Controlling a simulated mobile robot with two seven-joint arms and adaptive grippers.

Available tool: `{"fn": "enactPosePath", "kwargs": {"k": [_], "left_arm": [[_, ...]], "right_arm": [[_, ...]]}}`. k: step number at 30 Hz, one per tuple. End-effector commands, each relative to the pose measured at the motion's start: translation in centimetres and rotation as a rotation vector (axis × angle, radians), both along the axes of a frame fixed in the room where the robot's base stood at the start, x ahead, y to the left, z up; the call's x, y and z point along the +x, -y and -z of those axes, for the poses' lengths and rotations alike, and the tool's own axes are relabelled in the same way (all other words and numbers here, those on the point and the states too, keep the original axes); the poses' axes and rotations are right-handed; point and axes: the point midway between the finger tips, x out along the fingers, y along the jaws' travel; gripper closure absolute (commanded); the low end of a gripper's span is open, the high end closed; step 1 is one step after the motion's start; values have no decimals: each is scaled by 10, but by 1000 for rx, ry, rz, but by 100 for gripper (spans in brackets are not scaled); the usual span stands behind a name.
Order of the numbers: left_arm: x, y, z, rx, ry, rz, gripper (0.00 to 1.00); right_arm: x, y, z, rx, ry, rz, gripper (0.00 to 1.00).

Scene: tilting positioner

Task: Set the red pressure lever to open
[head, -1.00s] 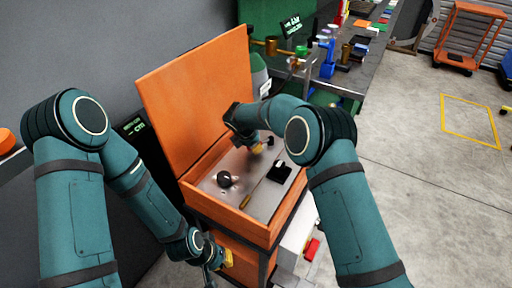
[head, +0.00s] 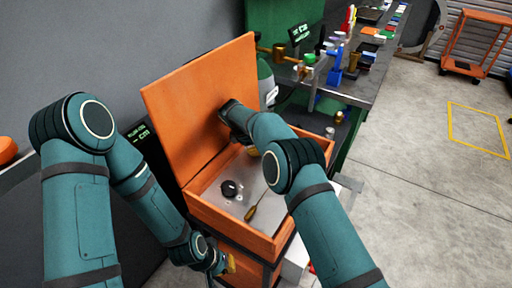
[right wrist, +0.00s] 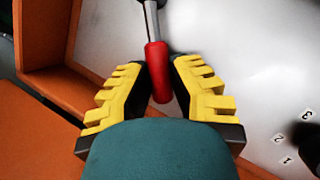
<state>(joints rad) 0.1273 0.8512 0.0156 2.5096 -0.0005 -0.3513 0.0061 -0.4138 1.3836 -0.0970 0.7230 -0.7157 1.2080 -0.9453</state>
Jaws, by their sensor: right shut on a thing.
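The red pressure lever (right wrist: 157,75) shows in the right wrist view as a red grip on a metal rod. My right gripper (right wrist: 160,64) has its yellow-and-black fingers closed around the red grip, one on each side. In the head view the right gripper (head: 252,150) is inside the orange box, near its raised lid, and my arm hides the lever there. My left gripper (head: 229,263) hangs low in front of the box, apart from it; its finger opening is too small to tell.
The orange box (head: 232,227) has a grey panel with a black round knob (head: 230,188) and a brass-coloured handle (head: 250,212). Its lid (head: 190,105) stands upright behind. A bench (head: 365,88) with several items stands beyond.

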Motion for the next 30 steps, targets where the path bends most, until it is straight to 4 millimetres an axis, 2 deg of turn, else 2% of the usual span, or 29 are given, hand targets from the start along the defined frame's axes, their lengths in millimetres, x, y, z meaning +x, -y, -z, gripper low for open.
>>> {"fn": "enactPosePath", "kwargs": {"k": [8, 9, 11, 12, 23, 30], "left_arm": [[0, 0, 0, 0, 0, 0, 100], [0, 0, 0, 0, 0, 0, 100], [0, 0, 0, 0, 0, 0, 100], [0, 0, 0, 0, 0, 0, 100], [0, 0, 0, 0, 0, 0, 100], [0, 0, 0, 0, 0, 0, 100]], "right_arm": [[-1, 1, 4, -2, -7, 2, 100], [-1, 1, 4, -2, -7, 2, 71], [-1, 1, 4, -2, -7, 2, 50], [-1, 1, 3, -2, -6, 2, 48], [0, 0, -4, 0, -1, 0, 48], [0, 1, -43, 1, 2, 1, 48]]}}
